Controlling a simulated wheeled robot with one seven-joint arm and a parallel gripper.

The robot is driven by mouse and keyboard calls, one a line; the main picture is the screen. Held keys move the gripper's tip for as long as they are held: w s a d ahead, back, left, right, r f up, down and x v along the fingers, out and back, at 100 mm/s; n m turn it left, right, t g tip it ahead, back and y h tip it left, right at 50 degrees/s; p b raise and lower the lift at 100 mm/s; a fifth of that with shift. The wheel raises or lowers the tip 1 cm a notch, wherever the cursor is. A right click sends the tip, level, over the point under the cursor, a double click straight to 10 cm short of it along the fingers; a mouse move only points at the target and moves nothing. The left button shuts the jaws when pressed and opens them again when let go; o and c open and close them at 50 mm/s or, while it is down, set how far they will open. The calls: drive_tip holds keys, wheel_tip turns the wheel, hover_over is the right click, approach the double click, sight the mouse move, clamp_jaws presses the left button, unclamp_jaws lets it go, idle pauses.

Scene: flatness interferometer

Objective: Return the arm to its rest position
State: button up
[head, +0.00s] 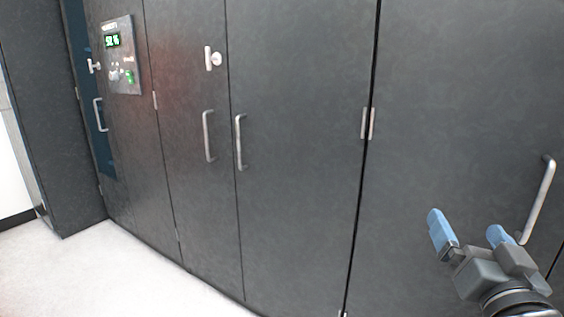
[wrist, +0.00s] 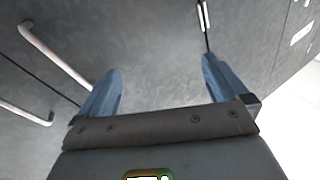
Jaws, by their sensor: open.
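My gripper (head: 468,232) is at the lower right of the head view, in front of the dark cabinet doors. Its two blue fingers stand apart with nothing between them. In the wrist view my gripper (wrist: 162,82) also shows open and empty, with the grey door surface beyond the fingertips. In the head view a vertical door handle (head: 538,200) is just right of my gripper. I cannot tell the exact gap between them.
Dark grey cabinet doors (head: 300,130) fill most of the head view. Bar handles (head: 208,136) and a knob latch (head: 214,58) stick out from them. A control panel (head: 121,56) with a green display is at the upper left. Pale floor (head: 90,270) is clear at the lower left.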

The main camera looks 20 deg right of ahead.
drive_tip(key=s+a+f+n+y, duration=0.6)
drive_tip(key=s+a+f, duration=0.3)
drive_tip(key=s+f, duration=0.25)
drive_tip(key=s+a+f+n+g+y, duration=0.15)
drive_tip(key=s+a, duration=0.25)
drive_tip(key=s, duration=0.5)
drive_tip(key=s+a+f+n+g+y, duration=0.1)
drive_tip(key=s+a+f+g, duration=0.2)
drive_tip(key=s, duration=0.6)
wheel_tip(320, 180, up, 15)
drive_tip(key=a+t+p, duration=0.1)
drive_tip(key=p, duration=1.3)
drive_tip(key=shift+r+p, duration=0.15)
drive_tip(key=shift+p, duration=0.25)
drive_tip(key=shift+m+t, duration=0.25)
